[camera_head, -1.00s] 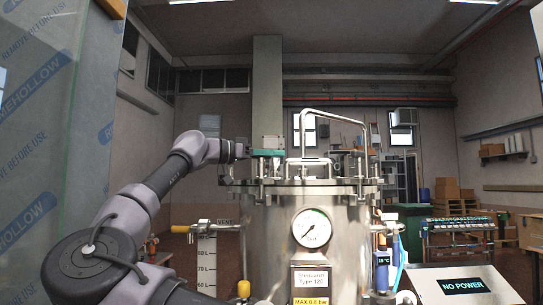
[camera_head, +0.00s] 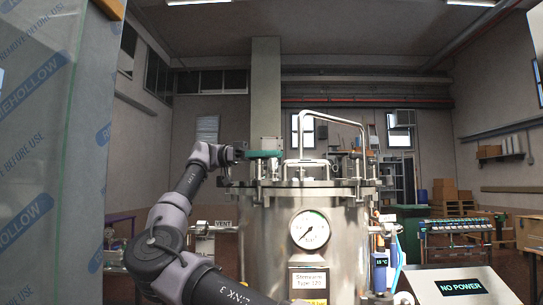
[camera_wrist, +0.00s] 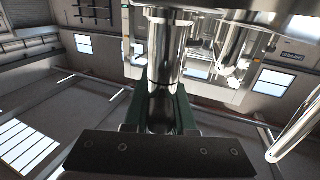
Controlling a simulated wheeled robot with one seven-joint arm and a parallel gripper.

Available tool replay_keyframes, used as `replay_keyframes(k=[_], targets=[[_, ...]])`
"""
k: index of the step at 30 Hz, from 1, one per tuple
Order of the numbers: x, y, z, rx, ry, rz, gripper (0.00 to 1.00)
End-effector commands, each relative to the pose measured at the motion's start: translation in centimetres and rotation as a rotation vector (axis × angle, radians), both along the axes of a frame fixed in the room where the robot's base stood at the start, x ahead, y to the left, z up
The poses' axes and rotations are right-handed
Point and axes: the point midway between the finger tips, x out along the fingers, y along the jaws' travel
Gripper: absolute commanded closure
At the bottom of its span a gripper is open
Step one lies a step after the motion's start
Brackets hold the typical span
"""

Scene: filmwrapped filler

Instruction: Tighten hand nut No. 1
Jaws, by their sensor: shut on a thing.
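The steel vessel (camera_head: 270,245) stands upright in the middle of the head view, with a round pressure gauge (camera_head: 310,230) on its front and clamping hardware around its lid rim (camera_head: 340,183). My gripper (camera_head: 278,155) is at the left part of the lid, its green fingers level above the rim. In the wrist view, my gripper (camera_wrist: 160,122) is shut with a green finger on each side of a shiny metal cylinder, the hand nut (camera_wrist: 161,98). A metal post continues above it in that picture. The nut's number is not readable.
A tall bent handle (camera_head: 335,113) rises above the lid, right of my gripper. A low lid handle (camera_head: 307,163) is close by. A glass pane with printed film (camera_head: 45,150) stands at left. A "NO POWER" panel (camera_head: 460,286) is at lower right.

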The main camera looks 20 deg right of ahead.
Motion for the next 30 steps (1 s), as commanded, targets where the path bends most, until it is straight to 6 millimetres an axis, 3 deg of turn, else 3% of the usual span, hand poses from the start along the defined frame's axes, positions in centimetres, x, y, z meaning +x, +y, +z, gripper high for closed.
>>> replay_keyframes(k=[17, 18, 20, 30], targets=[[-0.14, 0.10, 0.23, -0.003, 0.004, -0.031, 1.00], [-0.14, 0.09, 0.22, -0.003, 0.004, -0.031, 0.65], [-0.14, 0.09, 0.20, -0.003, 0.003, -0.031, 0.46], [-0.18, 0.11, 0.07, 0.000, 0.001, -0.030, 0.46]])
